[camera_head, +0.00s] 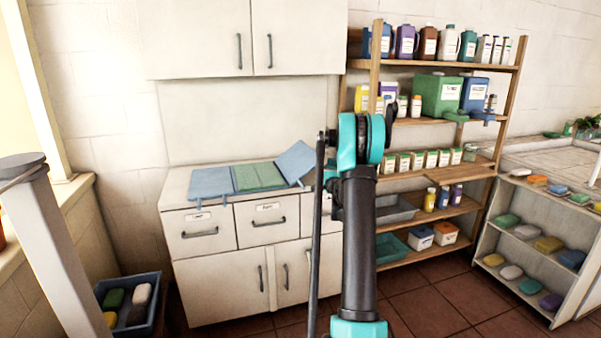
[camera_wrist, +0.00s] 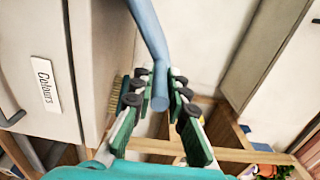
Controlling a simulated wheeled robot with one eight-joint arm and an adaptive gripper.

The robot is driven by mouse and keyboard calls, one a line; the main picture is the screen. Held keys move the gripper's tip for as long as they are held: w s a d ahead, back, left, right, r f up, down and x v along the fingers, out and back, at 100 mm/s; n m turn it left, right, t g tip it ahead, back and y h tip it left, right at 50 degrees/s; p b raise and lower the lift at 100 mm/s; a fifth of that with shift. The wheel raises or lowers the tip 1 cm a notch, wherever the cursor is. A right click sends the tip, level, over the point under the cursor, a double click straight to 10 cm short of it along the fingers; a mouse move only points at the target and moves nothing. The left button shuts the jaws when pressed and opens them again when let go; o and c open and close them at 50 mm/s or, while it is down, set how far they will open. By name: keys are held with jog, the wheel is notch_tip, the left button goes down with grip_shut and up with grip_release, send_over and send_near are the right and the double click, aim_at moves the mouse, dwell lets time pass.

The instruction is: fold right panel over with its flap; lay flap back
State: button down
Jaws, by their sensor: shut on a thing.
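A blue folding board lies on the white counter, with its left panel (camera_head: 213,183) flat. A green cloth (camera_head: 258,177) lies flat over the middle. The blue right panel (camera_head: 296,161) is raised and tilted up, its right side higher. In the wrist view, my gripper (camera_wrist: 160,88) is shut on a rounded blue bar (camera_wrist: 150,35), which seems to be the right panel's flap or handle. The bar's round end shows between the finger pads. In the head view my arm hides the gripper and that grip, just right of the panel.
A white drawer cabinet (camera_head: 218,258) is under the board; a drawer labelled Colours (camera_wrist: 20,60) is close to my gripper in the wrist view. A wooden shelf (camera_head: 450,65) with bottles and boxes stands to the right. A blue crate (camera_head: 155,318) with soaps stands on the floor at left.

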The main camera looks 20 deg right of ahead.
notch_tip(320, 180, down, 9)
jog(key=d, duration=0.2)
jog(key=shift+d, duration=0.25)
dwell(0.5)
jog(key=c, duration=0.5)
grip_release()
jog(key=s, duration=0.3)
jog(key=s+r, duration=0.1)
jog(key=s, duration=0.3)
jog(key=s+r, duration=0.1)
jog(key=s, duration=0.3)
jog(key=shift+d, duration=0.15)
dwell(0.3)
